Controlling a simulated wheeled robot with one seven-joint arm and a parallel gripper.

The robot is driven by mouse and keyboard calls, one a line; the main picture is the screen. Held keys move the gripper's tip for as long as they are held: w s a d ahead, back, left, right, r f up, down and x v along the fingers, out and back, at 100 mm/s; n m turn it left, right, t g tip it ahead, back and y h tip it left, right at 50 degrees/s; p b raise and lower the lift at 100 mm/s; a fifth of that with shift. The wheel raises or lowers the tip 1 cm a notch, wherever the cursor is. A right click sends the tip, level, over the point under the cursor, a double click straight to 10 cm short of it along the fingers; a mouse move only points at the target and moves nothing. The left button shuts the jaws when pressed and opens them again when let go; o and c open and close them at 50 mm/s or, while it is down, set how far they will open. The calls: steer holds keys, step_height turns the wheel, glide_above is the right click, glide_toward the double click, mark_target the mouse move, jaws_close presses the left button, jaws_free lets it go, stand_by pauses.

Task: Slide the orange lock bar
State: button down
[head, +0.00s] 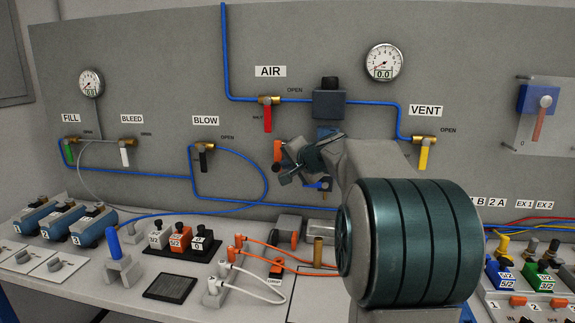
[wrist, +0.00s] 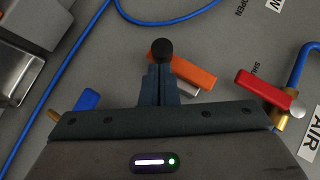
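The orange bar (wrist: 192,72) shows in the wrist view just right of my fingers, with a pale grey piece under its near end. In the head view an orange piece (head: 277,150), which looks like the same bar, shows at the left of my gripper (head: 287,172), in front of the grey panel. In the wrist view my gripper (wrist: 160,72) has its fingers together. A black round knob (wrist: 162,49) shows at their tips. I cannot tell whether the fingers touch the knob or the bar. My arm hides part of the fixture in the head view.
A red AIR valve handle (wrist: 264,93) lies to the right in the wrist view, and a blue handle (wrist: 87,99) to the left. Blue tubing (head: 230,60) runs along the panel. The yellow VENT handle (head: 424,155) is right of my wrist.

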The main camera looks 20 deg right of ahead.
steer(key=d+r+v, duration=0.1)
steer(key=d+v, duration=0.1)
steer(key=v, duration=1)
steer(key=shift+d+r, duration=0.25)
steer(key=s+a+f+n+g+y+p, duration=0.1)
steer(key=s+a+f+n+g+p, duration=0.3)
steer(key=a, duration=0.4)
steer(key=s+a+f+n+g+p, duration=0.2)
steer(key=s+a+f+p, duration=0.15)
steer(key=s+a, duration=0.4)
steer(key=s+a+f+n+g+h+p, duration=0.1)
steer(key=s+a+f+n+g+p, duration=0.1)
steer(key=s+f, duration=0.2)
steer(key=s+a+f+n+g+h+p, duration=0.1)
steer(key=s+a+f+n+g+p, duration=0.1)
steer(key=s, duration=0.7)
step_height(320, 180, down, 2)
steer(key=shift+a+f+n+g, duration=0.1)
steer(key=shift+a+n+g, duration=0.2)
steer(key=shift+a+n, duration=0.4)
